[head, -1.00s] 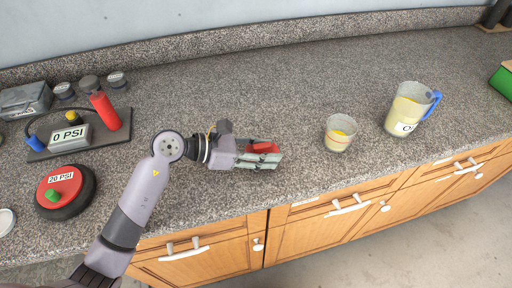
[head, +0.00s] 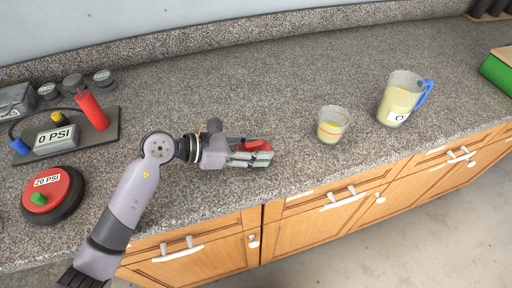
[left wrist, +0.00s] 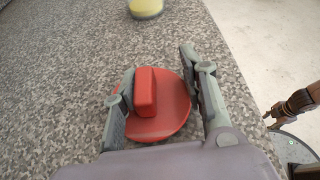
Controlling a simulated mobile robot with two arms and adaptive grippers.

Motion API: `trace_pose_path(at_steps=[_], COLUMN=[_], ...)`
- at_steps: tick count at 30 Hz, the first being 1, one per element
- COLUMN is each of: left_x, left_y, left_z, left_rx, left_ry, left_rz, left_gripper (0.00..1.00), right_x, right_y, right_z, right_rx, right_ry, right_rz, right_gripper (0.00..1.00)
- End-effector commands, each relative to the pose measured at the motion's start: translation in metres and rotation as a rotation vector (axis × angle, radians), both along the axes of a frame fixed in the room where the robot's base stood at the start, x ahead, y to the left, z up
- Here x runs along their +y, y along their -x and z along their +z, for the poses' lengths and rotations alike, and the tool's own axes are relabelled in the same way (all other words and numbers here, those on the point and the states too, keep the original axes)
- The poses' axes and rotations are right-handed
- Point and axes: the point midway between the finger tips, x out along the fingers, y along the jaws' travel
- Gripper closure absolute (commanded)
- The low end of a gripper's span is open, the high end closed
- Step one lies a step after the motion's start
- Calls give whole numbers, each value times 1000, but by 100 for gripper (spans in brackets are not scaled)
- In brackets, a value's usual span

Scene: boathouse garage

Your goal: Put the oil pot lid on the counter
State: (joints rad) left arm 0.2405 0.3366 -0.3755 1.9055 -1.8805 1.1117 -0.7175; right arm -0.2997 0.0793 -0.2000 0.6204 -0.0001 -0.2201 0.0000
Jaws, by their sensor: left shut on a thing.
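The red lid (left wrist: 172,107), a round disc with a raised block handle (left wrist: 146,92), is between the fingers of my left gripper (left wrist: 158,64) in the left wrist view. The gripper is shut on the lid, with the handle against the left finger. In the head view the lid (head: 256,145) shows partly behind the fingers of my left gripper (head: 262,157). It is over the front part of the speckled counter (head: 290,80); whether it touches the surface I cannot tell.
A cup of yellow liquid (head: 330,131) and a blue-handled jug (head: 399,101) stand to the right. A red-topped 20 PSI gauge (head: 62,185) and a tray with a 0 PSI box (head: 54,140) are at the left. The counter behind the gripper is clear.

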Motion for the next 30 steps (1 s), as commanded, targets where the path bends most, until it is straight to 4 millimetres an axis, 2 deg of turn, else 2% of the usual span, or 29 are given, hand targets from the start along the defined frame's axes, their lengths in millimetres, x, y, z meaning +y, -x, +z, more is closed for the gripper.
trace_pose_path(at_steps=[8, 9, 19, 30], left_x=[0, 0, 0, 4], left_y=[0, 0, 0, 1], left_z=[-5, -4, -4, -3], left_rx=[0, 0, 0, 0], left_ry=[0, 0, 0, -2], left_rz=[0, 0, 0, 1], left_gripper=[90, 60, 38, 37], right_x=[-1, -1, -1, -3], right_y=[0, 0, 0, 1], right_z=[-4, -4, -4, -4], right_rx=[0, 0, 0, 1], right_ry=[1, 1, 1, 5], right_rz=[0, 0, 0, 2], right_gripper=[60, 60, 60, 60])
